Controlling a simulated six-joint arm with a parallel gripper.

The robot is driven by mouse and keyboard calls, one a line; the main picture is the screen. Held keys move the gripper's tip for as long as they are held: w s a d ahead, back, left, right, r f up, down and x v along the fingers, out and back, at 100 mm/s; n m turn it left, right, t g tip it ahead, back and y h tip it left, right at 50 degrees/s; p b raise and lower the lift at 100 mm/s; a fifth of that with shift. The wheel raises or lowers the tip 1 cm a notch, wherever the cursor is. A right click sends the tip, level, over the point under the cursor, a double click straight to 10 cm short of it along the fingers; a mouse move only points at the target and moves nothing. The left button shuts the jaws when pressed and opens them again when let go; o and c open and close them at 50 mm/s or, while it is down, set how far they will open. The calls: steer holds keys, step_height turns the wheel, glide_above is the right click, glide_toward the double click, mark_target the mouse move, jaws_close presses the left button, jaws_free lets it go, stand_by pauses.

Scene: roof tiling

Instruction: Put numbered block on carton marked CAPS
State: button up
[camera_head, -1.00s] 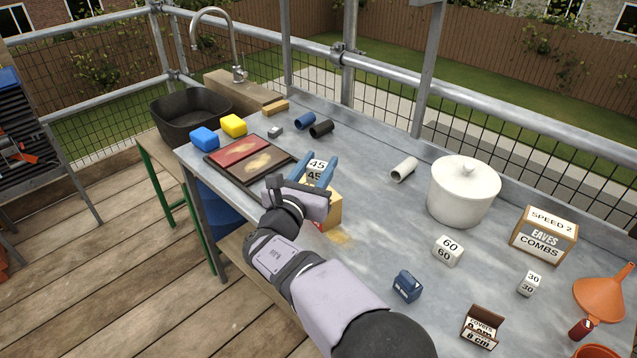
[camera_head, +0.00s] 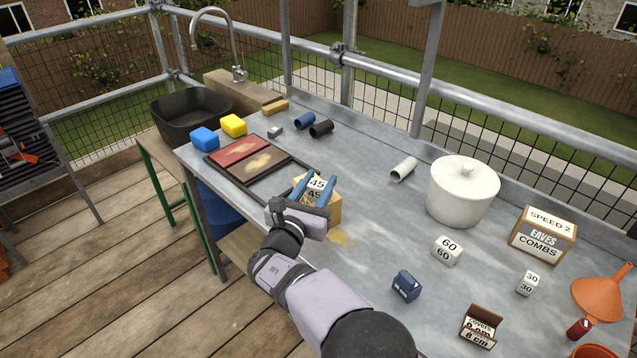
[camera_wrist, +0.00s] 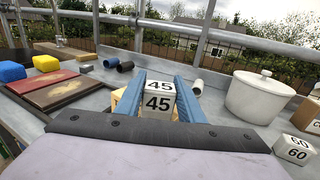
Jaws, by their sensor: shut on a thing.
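A white block numbered 45 (camera_head: 316,192) is between the blue fingers of my gripper (camera_head: 314,183). The wrist view shows the same block (camera_wrist: 158,100) upright, with a finger on each side. A tan carton (camera_head: 335,212) stands directly under and behind my gripper, and the block is at its top. I cannot tell whether the block touches it. Any marking on this carton is hidden by my gripper. White blocks numbered 60 (camera_head: 447,250) and 30 (camera_head: 528,283) stand on the bench to the right.
A carton marked EAVES COMBS (camera_head: 541,236) stands at the right, near a white lidded pot (camera_head: 463,192) and an orange funnel (camera_head: 599,292). A small dark blue item (camera_head: 406,286) and a small brown box (camera_head: 482,325) are in front. A two-panel tray (camera_head: 262,164) lies left of my gripper.

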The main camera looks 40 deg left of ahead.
steer(key=shift+f, duration=0.15)
steer(key=o, duration=1)
steer(key=shift+r, duration=0.2)
steer(key=shift+s+f, duration=0.1)
steer(key=shift+s, duration=0.2)
steer(key=b+v, duration=0.1)
steer(key=v, duration=1)
steer(key=shift+s+d+b, duration=0.15)
steer(key=shift+d+b, duration=0.05)
steer(key=shift+b, duration=0.15)
